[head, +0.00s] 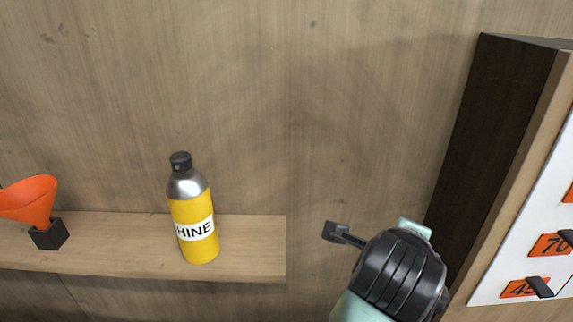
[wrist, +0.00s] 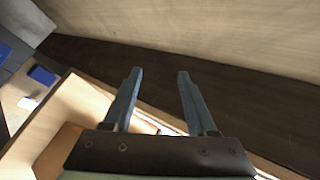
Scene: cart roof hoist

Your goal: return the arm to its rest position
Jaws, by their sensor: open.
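My gripper (wrist: 159,73) is open, with its two blue-grey fingers apart and nothing between them in the wrist view. Beyond the fingertips lies a dark brown panel, with a pale wood surface behind it. In the head view the black and mint end part of my arm (head: 400,272) shows at the lower right, in front of the wood wall and left of the dark-sided cabinet. The fingers cannot be made out clearly there.
A yellow spray bottle (head: 192,217) stands upright on a wooden shelf (head: 120,257), right of an orange funnel (head: 30,203) on a black block. The dark-sided cabinet (head: 493,135) has a white face with orange number tags (head: 549,244). The upper middle wall is clear.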

